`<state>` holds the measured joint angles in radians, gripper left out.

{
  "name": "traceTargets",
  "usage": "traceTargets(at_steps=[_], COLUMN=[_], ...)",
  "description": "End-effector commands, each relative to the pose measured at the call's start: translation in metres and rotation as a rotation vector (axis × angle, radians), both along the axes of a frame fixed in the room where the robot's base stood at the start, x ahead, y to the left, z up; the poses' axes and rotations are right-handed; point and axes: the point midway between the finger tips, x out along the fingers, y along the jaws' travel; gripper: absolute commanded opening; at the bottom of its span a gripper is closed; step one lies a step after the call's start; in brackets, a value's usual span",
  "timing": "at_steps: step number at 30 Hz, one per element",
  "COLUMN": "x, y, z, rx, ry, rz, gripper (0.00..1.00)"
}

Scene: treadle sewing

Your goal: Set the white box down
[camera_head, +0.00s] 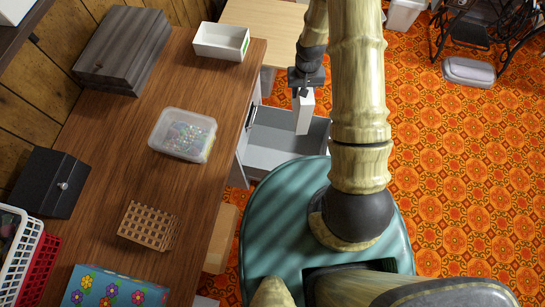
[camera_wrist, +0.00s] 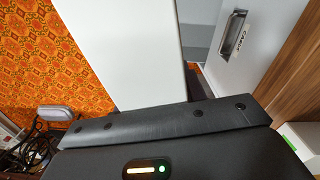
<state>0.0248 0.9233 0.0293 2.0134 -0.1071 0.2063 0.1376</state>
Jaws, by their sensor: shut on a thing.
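My gripper (camera_head: 304,88) is shut on the white box (camera_head: 305,113), a slim plain block that hangs upright below it in the head view. The white box also fills the upper middle of the wrist view (camera_wrist: 122,50), reaching away from the dark gripper body. The fingertips are too small or hidden to make out. In the head view the box overlaps an open grey drawer (camera_head: 268,150) at the desk's right side; I cannot tell its height over the drawer. In the wrist view the drawer front, with a metal handle and label (camera_wrist: 237,36), is right of the box.
The wooden desk (camera_head: 120,185) holds an open white tray (camera_head: 220,42), a clear tub of beads (camera_head: 183,135), a wooden lattice (camera_head: 148,227), a black box (camera_head: 48,183) and a flowered box (camera_head: 110,290).

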Motion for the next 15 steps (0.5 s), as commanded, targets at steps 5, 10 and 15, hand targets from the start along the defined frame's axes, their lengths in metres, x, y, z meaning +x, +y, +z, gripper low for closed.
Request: traceTargets(at_steps=[5,10,15], x=[0.001,0.001,0.001], y=[-0.001,-0.001,-0.001], z=[-0.042,-0.069,-0.098], rx=[0.001,0.001,0.002], ry=[-0.002,-0.001,-0.002], rz=[-0.023,-0.044,-0.066], gripper=[0.0,0.0,0.0])
